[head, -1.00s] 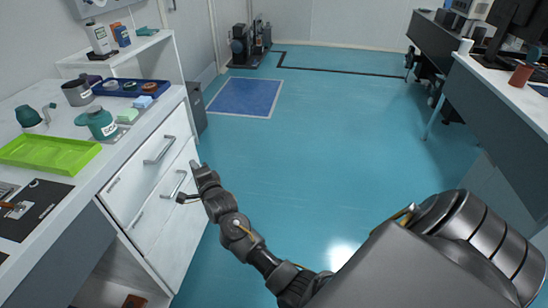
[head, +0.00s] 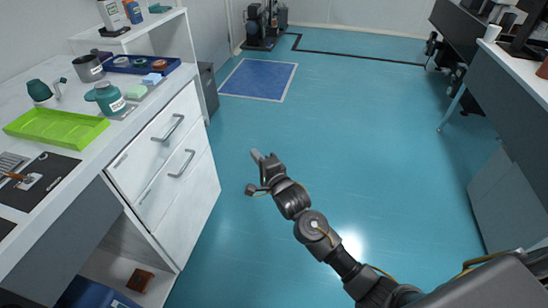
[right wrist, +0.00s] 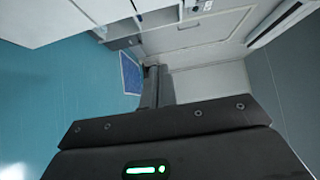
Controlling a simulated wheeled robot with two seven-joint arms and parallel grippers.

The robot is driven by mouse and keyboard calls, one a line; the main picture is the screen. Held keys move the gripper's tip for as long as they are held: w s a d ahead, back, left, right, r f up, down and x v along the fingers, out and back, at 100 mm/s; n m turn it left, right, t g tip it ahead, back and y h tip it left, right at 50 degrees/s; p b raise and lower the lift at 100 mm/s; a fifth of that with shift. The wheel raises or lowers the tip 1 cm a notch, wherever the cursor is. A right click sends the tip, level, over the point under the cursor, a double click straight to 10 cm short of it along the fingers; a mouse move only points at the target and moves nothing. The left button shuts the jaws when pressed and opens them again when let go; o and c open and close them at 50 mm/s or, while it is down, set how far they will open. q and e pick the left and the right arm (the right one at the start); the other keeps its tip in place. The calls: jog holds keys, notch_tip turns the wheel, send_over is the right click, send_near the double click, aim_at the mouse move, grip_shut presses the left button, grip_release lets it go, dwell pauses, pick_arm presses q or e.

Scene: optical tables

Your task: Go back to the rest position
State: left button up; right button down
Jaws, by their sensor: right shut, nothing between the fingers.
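My right gripper (head: 259,158) shows in the middle of the head view, at the end of my right arm, which comes in from the lower right. It is shut and empty, held above the open blue-green floor, to the right of the white drawer cabinet and apart from it. In the right wrist view, the shut gripper (right wrist: 154,84) points toward the wall and the blue floor mat. My left gripper is outside the head view.
The white bench with drawers (head: 182,150) stands at the left, bearing a green tray (head: 55,127), a blue tray (head: 118,68) and several bottles. A blue floor mat (head: 258,79) lies beyond. A dark-sided bench (head: 505,190) stands at the right. The floor between is clear.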

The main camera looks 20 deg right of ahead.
jog(key=shift+s+d, duration=0.1)
jog(key=shift+d, duration=0.1)
jog(key=shift+d, duration=0.1)
